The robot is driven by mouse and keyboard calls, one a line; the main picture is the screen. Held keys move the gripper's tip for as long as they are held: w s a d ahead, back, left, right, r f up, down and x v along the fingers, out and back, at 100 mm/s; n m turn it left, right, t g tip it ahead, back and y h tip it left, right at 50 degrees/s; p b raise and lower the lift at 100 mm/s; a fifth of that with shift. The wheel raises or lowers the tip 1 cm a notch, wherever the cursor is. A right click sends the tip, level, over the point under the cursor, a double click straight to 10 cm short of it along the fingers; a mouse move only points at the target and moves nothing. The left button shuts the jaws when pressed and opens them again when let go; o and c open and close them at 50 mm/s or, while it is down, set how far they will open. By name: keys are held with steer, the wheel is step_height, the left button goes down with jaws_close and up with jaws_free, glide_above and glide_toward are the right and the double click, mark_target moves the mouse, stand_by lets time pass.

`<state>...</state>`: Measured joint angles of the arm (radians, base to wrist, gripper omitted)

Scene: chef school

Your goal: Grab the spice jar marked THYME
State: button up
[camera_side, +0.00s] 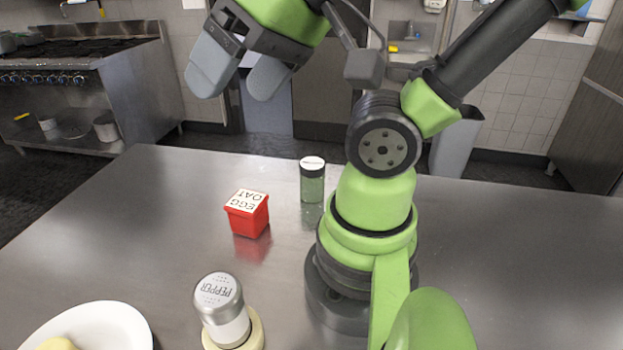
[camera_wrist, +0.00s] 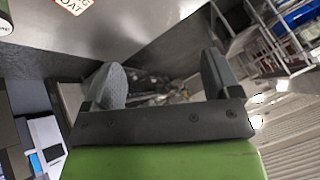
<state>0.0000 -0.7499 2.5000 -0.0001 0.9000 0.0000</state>
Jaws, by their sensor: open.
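A small jar (camera_side: 312,184) with green contents and a white lid stands upright on the steel table, left of my base. Any writing on its lid is too small to read, so I cannot tell if it says THYME. Part of a round green and white thing, likely this jar, shows at the top left corner of the wrist view (camera_wrist: 4,28). My gripper (camera_side: 238,80) is open and empty, raised well above the table, up and left of the jar in the side view. Its two grey fingers stand apart in the wrist view (camera_wrist: 163,70).
A red box (camera_side: 248,218) with a white top lettered EGG and OAT stands left of the jar. A silver-topped PEPPER shaker (camera_side: 222,308) stands nearer the camera by a pale round piece (camera_side: 256,337). A white dish (camera_side: 128,325) holds something yellow. The table's left middle (camera_side: 110,230) is clear.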

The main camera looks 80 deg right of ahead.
steer(key=shift+o, duration=0.5)
steer(key=n+g+h, duration=0.2)
steer(key=n+g, duration=0.5)
steer(key=n, duration=0.1)
glide_above(310, 163)
steer(key=f, duration=1.7)
steer(key=shift+w+a, duration=0.25)
steer(key=shift+a, duration=0.05)
step_height(310, 163, down, 4)
steer(key=shift+s+f, duration=0.1)
steer(key=shift+f, duration=0.05)
steer(key=shift+s+d+f, duration=0.1)
steer(key=shift+f, duration=1.35)
steer(key=shift+s+d+f, duration=0.1)
steer(key=shift+f, duration=1.35)
